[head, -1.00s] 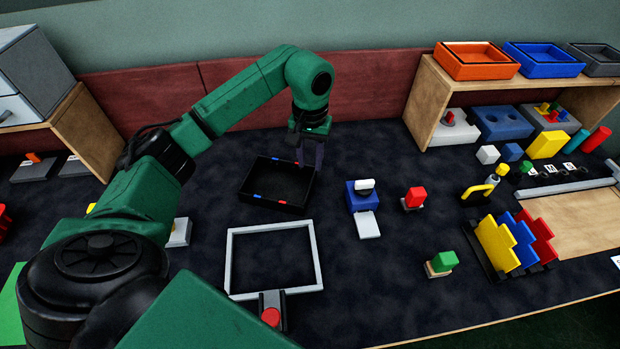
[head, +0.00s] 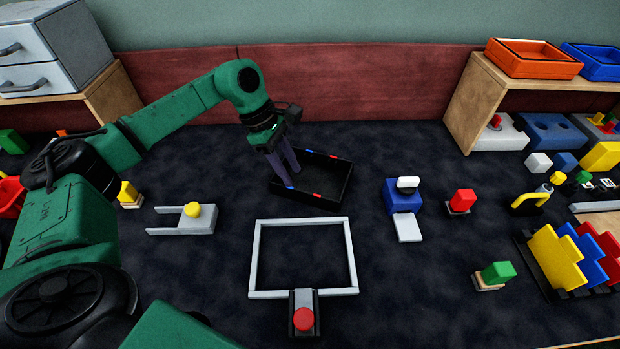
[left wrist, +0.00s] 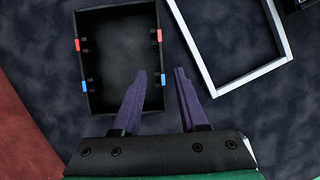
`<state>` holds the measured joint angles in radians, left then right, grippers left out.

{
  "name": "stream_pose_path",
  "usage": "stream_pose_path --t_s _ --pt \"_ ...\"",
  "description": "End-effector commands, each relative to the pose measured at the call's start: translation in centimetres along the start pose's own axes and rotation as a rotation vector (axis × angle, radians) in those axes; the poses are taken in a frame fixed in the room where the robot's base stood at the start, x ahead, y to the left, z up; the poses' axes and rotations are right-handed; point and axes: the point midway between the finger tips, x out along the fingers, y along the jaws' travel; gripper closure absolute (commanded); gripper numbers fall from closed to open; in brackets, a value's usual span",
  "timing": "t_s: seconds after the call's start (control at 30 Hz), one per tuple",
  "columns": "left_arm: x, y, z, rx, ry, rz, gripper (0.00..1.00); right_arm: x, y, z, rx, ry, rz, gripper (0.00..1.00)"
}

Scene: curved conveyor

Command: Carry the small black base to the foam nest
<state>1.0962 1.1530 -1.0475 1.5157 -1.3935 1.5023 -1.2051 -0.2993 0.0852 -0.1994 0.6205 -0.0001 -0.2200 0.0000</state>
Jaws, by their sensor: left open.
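The likely small black base is a black open-topped box (head: 322,197) with red and blue marks on its rims, lying flat on the dark table. It also shows in the left wrist view (left wrist: 120,110). My left gripper (head: 288,176) is open and empty at the box's left side, fingers pointing down. In the left wrist view its purple fingers (left wrist: 160,72) appear on either side of one marked wall; I cannot tell whether they reach below the rim. No foam nest can be identified for certain; a blue block with two hollows (head: 549,130) sits in the right shelf. My right gripper is not in view.
A light grey square frame (head: 253,262) with a red button (head: 303,319) lies in front of the box. Yellow, blue and red stepped plates (head: 557,258) stand further right.

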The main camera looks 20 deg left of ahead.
Motion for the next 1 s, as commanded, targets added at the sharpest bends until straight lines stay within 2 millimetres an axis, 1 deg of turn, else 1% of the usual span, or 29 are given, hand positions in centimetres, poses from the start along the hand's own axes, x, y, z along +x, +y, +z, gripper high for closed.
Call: stream_pose_path --t_s 0.03,0.17,0.3,0.4,0.6,0.63,0.67,0.7,0.73,1.0 --pt "0.7 -0.1 0.0 0.001 0.000 -0.003 0.57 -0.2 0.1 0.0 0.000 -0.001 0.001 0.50" --pt "2.3 -0.1 0.2 0.002 0.002 -0.002 0.57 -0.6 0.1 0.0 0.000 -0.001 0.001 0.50" --pt "5.0 -0.3 0.5 0.003 0.000 -0.003 0.57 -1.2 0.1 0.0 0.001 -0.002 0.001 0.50" --pt "6.4 -0.2 0.4 0.002 0.001 -0.001 0.57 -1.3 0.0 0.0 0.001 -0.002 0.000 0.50" --pt "6.7 -0.2 0.3 0.003 0.002 0.000 0.57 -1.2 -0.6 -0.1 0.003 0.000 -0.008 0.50" --pt "6.7 -0.2 0.3 0.003 0.002 0.000 0.65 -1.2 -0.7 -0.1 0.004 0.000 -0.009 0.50" --pt "6.6 -0.2 0.3 0.003 0.002 0.000 0.77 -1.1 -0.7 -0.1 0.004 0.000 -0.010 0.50" --pt "6.6 -0.2 0.3 0.003 0.002 0.001 0.92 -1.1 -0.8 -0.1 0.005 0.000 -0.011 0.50" --pt "6.6 -0.2 0.3 0.003 0.002 0.001 1.00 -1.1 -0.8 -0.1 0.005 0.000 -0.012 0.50" --pt "6.6 -0.2 0.3 0.003 0.002 0.001 1.00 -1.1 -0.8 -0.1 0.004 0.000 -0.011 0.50"
